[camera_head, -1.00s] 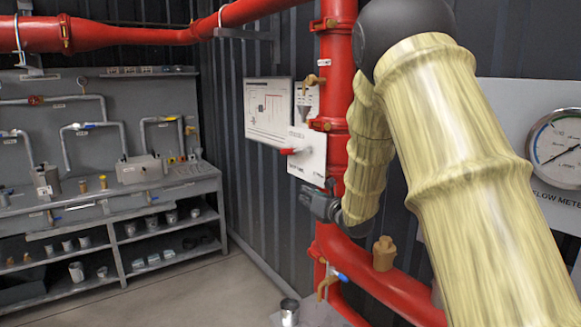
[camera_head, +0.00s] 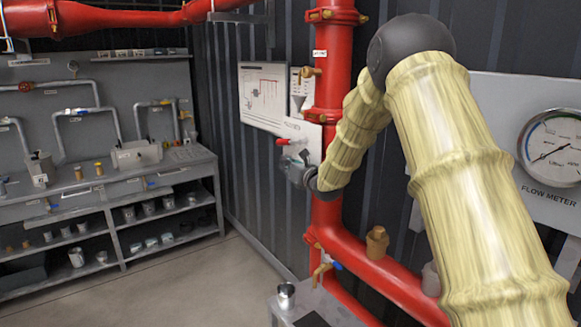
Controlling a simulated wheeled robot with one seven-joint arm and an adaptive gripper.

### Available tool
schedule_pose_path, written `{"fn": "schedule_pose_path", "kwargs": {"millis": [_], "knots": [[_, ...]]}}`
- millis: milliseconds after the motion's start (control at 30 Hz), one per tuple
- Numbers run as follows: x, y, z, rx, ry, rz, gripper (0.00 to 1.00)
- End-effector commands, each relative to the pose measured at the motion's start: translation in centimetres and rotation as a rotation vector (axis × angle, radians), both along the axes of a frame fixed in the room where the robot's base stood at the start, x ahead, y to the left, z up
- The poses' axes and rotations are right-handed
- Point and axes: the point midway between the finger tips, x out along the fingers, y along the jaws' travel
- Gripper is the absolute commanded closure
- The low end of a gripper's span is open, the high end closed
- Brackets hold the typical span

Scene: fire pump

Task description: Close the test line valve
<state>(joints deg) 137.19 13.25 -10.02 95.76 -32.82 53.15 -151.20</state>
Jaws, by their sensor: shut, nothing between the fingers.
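A red lever handle (camera_head: 283,142) sticks out to the left from a white label plate (camera_head: 309,138) on the red riser pipe. The plate's text is too small to read, so I cannot tell if this is the test line valve. My dark gripper (camera_head: 291,168) is shut and empty, just below the red lever and over the plate's lower part. Whether it touches the lever or plate cannot be told. A brass valve with a blue handle (camera_head: 332,265) sits lower on the pipework.
The red riser pipe (camera_head: 331,85) and a thick red lower pipe (camera_head: 375,275) stand close to my arm. A flow meter gauge (camera_head: 552,148) is on the right. A metal cup (camera_head: 286,295) stands below. A workbench (camera_head: 110,190) is at left, with bare floor before it.

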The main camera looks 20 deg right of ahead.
Motion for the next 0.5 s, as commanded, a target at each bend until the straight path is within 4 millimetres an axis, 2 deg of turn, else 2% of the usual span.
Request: {"fn": "schedule_pose_path", "kwargs": {"millis": [33,200,500], "knots": [[0.2,-0.1,1.2,0.002,-0.003,-0.001,1.0],[0.5,-0.2,2.2,0.001,-0.001,0.001,1.0],[0.7,-0.3,2.5,0.0,0.001,0.001,1.0]]}}
